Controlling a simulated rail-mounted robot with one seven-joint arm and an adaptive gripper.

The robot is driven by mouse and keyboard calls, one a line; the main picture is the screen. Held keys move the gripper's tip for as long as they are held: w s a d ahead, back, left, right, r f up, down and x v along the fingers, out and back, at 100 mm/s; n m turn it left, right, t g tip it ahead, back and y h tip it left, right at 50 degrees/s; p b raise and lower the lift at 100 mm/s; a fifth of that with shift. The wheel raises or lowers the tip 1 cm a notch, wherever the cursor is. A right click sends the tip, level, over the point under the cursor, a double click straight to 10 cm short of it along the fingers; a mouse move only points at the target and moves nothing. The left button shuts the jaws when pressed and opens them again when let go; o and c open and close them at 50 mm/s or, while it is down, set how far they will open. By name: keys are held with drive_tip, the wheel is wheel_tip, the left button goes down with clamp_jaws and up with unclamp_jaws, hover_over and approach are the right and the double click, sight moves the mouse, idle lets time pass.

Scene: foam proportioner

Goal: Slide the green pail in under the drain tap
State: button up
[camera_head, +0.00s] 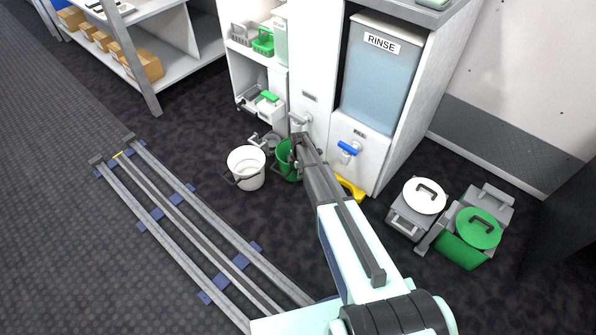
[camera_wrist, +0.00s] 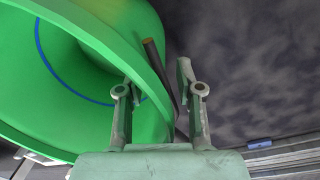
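The green pail (camera_head: 285,162) stands on the floor in front of the white cabinet, partly hidden behind my arm in the head view. In the wrist view the green pail (camera_wrist: 75,95) fills the left side, with a blue line inside and a dark handle piece at its rim. My gripper (camera_wrist: 156,80) is open at the rim, one finger over the pail's inside and the other outside, with a gap showing beside the outer finger. A grey tap (camera_head: 299,119) is on the cabinet front above the pail. A blue-handled tap (camera_head: 348,149) is farther right, below the RINSE tank.
A white pail (camera_head: 246,168) stands just left of the green one. A yellow piece (camera_head: 350,187) lies at the cabinet foot. Lidded white (camera_head: 418,200) and green (camera_head: 473,235) containers stand at right.

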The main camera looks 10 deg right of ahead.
wheel_tip(320, 180, up, 12)
drive_tip(key=s, duration=0.1)
idle(0.6)
idle(0.4)
